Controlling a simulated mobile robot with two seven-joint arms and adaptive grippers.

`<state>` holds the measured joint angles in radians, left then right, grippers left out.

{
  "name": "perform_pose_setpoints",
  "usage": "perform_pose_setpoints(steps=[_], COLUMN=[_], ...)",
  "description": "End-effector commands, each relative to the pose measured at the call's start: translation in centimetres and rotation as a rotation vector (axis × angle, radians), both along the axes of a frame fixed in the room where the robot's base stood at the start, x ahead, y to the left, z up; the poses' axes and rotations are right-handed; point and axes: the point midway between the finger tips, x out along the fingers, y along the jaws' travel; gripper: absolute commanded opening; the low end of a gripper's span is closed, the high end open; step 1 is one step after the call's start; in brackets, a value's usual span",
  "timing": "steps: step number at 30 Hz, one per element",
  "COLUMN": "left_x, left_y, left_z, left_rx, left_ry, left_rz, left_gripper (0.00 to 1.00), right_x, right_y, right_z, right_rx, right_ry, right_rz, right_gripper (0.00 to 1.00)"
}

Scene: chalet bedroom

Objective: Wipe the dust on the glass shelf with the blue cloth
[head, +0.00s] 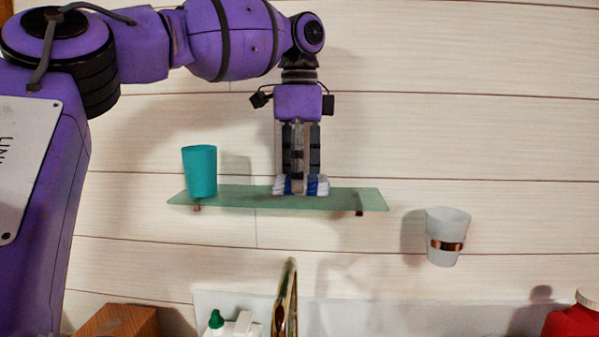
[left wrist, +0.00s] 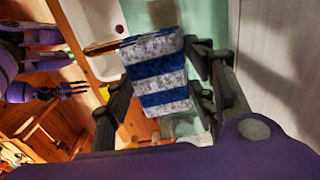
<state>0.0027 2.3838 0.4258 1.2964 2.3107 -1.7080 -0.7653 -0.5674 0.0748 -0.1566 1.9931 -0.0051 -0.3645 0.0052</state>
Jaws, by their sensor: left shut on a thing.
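The glass shelf (head: 345,199) is a pale green pane on the wall in the head view, and part of it shows in the left wrist view (left wrist: 206,20). My left gripper (head: 301,184) points down over it, right of its middle. It is shut on the blue cloth (head: 313,186), a folded blue and white striped pad that also shows between the fingers in the left wrist view (left wrist: 158,68). The cloth appears to rest on the glass.
A teal cup (head: 200,172) stands on the shelf's left end. A white cup (head: 446,237) hangs in a wall holder to the right. Below are a white bottle with a green cap (head: 216,320), a gold-edged upright object (head: 288,300) and a red bottle (head: 573,322).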

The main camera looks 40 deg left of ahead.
Motion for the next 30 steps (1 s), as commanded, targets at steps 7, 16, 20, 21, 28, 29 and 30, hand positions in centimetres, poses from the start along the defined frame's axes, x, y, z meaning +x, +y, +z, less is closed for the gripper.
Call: perform_pose_setpoints(steps=[7, 16, 20, 21, 28, 29, 30], left_x=[0.0, 0.0, 0.0, 0.0, 0.0, 0.0, 0.0], left_y=[0.0, 0.0, 0.0, 0.0, 0.0, 0.0, 0.0], left_z=[-0.3, -0.9, -1.1, -1.2, -1.7, -1.7, -1.8], left_rx=[-0.001, 0.0, 0.001, 0.001, 0.0, -0.001, -0.001], left_ry=[0.001, 0.001, 0.001, 0.001, 0.0, 0.001, 0.001], left_rz=[0.0, 0.0, 0.0, 0.0, 0.0, 0.0, 0.0], left_gripper=[0.3, 0.3, 0.3, 0.3, 0.3, 0.3, 0.3], right_x=[-0.7, -1.1, -1.0, -0.9, -0.5, -0.4, -0.4], right_y=[-0.1, -0.2, -0.2, -0.2, -0.1, -0.1, -0.1], right_z=[-0.4, -0.6, -0.5, -0.5, -0.3, -0.4, -0.4], right_rx=[-0.002, -0.003, -0.003, -0.003, -0.003, -0.002, -0.002], right_ry=[0.014, 0.02, 0.018, 0.016, 0.009, 0.008, 0.008], right_rz=[-0.002, 0.0, 0.0, 0.0, 0.001, 0.002, 0.002], right_gripper=[0.4, 0.4, 0.4, 0.4, 0.4, 0.4, 0.4])
